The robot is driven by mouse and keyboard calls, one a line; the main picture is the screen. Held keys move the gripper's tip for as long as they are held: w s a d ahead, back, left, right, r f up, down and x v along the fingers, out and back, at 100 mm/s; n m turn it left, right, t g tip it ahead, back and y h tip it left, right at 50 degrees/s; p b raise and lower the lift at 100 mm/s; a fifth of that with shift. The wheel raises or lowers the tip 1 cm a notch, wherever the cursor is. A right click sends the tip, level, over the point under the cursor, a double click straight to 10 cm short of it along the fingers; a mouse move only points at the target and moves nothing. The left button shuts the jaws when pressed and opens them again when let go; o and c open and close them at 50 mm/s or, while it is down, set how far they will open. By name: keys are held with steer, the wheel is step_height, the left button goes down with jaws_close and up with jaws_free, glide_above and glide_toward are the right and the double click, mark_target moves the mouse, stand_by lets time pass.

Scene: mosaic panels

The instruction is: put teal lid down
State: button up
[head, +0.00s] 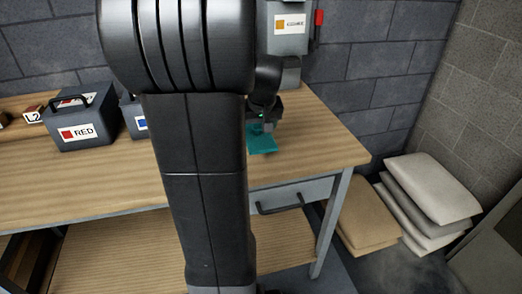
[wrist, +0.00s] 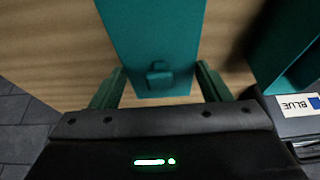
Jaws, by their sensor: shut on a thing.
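The teal lid (head: 262,146) shows in the head view at the right part of the workbench, just under my gripper (head: 263,124). In the wrist view the teal lid (wrist: 150,30) is a flat panel with a small knob, between the two fingers of my gripper (wrist: 159,72). My gripper is shut on the lid. I cannot tell whether the lid touches the bench top. My own arm hides the middle of the bench in the head view.
The wooden workbench (head: 325,150) has bare top right of the lid. A box labelled RED (head: 85,138) and a partly hidden blue-labelled box (head: 132,108) stand left. A second teal surface (wrist: 285,40) is at the wrist view's right. Sacks (head: 430,185) lie right of the bench.

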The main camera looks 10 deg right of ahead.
mark_target(258, 138)
steer(key=shift+f, duration=3.05)
steer(key=shift+f+b, duration=0.15)
steer(key=shift+b, duration=0.2)
steer(key=o, duration=0.9)
steer(key=shift+o, duration=0.2)
steer(key=shift+r, duration=0.5)
steer(key=p+v, duration=0.1)
steer(key=v, duration=1)
steer(key=shift+s+r, duration=0.15)
steer(key=shift+s, duration=0.1)
